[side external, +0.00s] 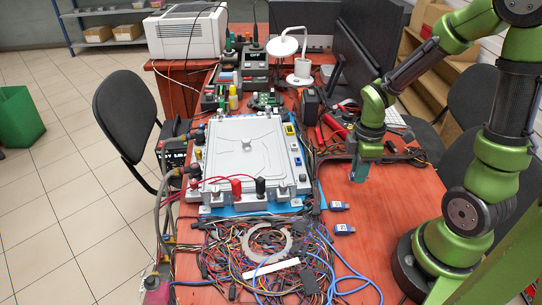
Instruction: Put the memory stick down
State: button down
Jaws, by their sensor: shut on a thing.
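My gripper (359,174) points down over the red table, just right of the big grey panel. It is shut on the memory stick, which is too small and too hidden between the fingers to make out. Two blue memory sticks with pale metal ends lie apart on the table below and left of my gripper: a farther one (340,206) and a nearer one (345,229).
The grey panel (245,155) sits on a blue base with red and black terminals. A tangle of wires (262,262) lies in front of it, with a blue cable (345,275) looping right. Tools and a keyboard crowd behind my gripper. Bare red tabletop (385,205) lies right of the sticks.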

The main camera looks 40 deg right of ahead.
jog(key=shift+w+d+f, duration=0.1)
jog(key=shift+w, duration=0.15)
send_near(332, 171)
notch_tip(332, 171, down, 2)
jog(key=shift+s+f, duration=0.1)
jog(key=shift+f, duration=2.15)
jog(key=shift+f, duration=0.15)
jog(key=c, duration=1)
grip_release()
